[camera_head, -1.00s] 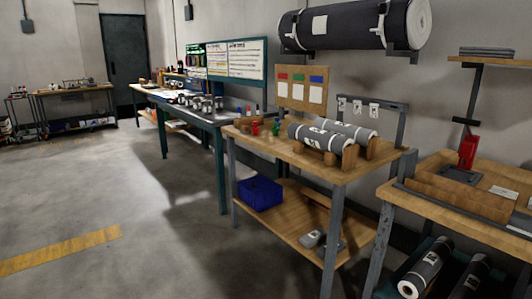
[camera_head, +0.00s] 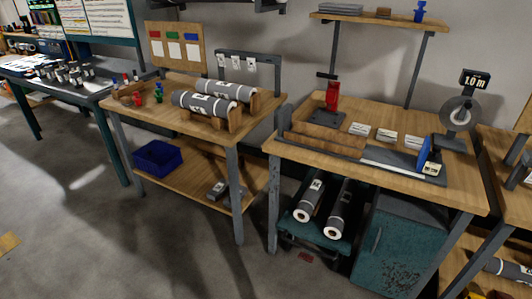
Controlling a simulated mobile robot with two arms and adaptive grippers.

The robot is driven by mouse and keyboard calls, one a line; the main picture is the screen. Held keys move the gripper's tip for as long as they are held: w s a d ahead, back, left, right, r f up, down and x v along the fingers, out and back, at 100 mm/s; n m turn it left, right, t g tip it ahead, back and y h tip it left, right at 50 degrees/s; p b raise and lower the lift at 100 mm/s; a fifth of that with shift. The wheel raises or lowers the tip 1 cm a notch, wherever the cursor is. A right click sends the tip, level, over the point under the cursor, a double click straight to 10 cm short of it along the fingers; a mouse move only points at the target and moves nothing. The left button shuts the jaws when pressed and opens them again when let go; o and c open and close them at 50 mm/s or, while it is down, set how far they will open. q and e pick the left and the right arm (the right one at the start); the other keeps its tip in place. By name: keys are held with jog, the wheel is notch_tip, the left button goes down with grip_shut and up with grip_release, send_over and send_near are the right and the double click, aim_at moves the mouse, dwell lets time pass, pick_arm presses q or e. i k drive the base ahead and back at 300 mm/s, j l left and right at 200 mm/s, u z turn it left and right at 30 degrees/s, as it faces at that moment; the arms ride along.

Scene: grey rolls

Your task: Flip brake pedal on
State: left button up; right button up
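A small dark red flat piece (camera_head: 306,257) shows near the floor, just below the front of a low teal carrier (camera_head: 318,240). It may be the brake pedal, but it is too small to tell whether it is up or down. Two grey rolls (camera_head: 324,210) with white ends lie side by side on the carrier, under the right wooden bench. Neither of my grippers is in view.
The right bench (camera_head: 425,185) holds a red tool (camera_head: 332,97), cards and a dial device (camera_head: 457,112). A teal cabinet (camera_head: 395,245) stands right of the carrier. The left bench (camera_head: 170,103) carries more rolls. Grey floor (camera_head: 190,250) lies open in front.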

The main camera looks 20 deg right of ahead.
aim_at(307, 257)
jog(key=k+j+z, duration=0.1)
jog(key=z, duration=1.05)
